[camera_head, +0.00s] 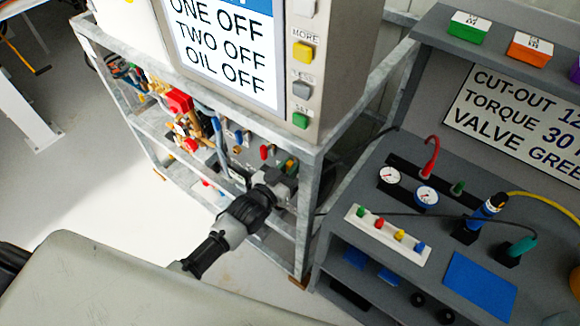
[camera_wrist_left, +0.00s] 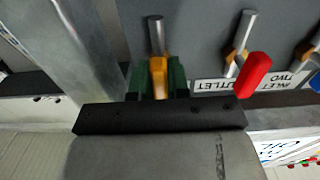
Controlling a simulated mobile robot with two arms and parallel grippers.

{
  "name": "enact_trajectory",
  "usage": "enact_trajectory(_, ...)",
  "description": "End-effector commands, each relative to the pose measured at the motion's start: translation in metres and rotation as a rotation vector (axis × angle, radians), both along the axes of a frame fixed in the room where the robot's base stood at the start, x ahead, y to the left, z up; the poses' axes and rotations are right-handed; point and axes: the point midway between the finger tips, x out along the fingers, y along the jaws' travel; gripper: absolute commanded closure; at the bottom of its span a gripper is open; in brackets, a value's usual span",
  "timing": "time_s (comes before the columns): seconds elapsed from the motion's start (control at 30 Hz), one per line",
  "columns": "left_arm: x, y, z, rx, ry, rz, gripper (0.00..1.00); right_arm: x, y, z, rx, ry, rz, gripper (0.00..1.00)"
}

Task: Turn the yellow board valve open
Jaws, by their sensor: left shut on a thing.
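The yellow board valve (camera_wrist_left: 158,68) is on a grey board below a short silver pipe in the left wrist view. Its yellow part lies between the green fingers of my left gripper (camera_wrist_left: 158,82), which is shut on it. The black gripper palm hides the lower part of the valve, so the full angle of its handle cannot be seen. In the head view my left gripper (camera_head: 288,170) reaches through the side of the metal frame to the board, and it mostly covers the valve. My right gripper is not in view.
A metal frame post (camera_head: 306,220) stands close to my left gripper. A grey console (camera_head: 350,245) with gauges stands at the right.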

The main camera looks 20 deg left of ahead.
Motion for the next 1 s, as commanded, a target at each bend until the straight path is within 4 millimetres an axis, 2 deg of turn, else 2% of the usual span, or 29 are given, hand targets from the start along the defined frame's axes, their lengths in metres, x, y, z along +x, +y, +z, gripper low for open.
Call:
enact_trajectory(0.3, -0.001, -0.001, -0.002, -0.009, 0.008, 0.0, 1.0, 0.0, 0.0, 0.0, 0.0, 0.0, 0.0, 1.0)
enact_trajectory(0.33, -0.001, -0.001, -0.002, -0.009, 0.008, 0.0, 0.81, 0.0, 0.0, 0.0, 0.0, 0.0, 0.0, 1.0)
enact_trajectory(0.47, -0.001, -0.001, -0.001, -0.007, 0.006, 0.0, 0.61, 0.0, -0.001, 0.0, -0.001, 0.0, 0.0, 1.0)
enact_trajectory(0.5, -0.001, -0.001, -0.001, -0.006, 0.006, 0.0, 0.58, 0.0, -0.001, 0.0, -0.001, 0.0, 0.0, 1.0)
enact_trajectory(0.8, -0.003, 0.001, -0.001, -0.005, 0.004, 0.0, 0.58, 0.0, -0.001, -0.001, -0.001, 0.0, 0.001, 1.0)
enact_trajectory(0.87, -0.008, 0.003, -0.002, -0.004, 0.004, 0.0, 0.58, 0.0, -0.001, -0.002, -0.001, 0.0, 0.001, 1.0)
enact_trajectory(1.0, -0.031, 0.011, -0.003, -0.004, 0.005, 0.0, 0.58, 0.0, -0.001, -0.006, -0.001, 0.0, 0.001, 1.0)
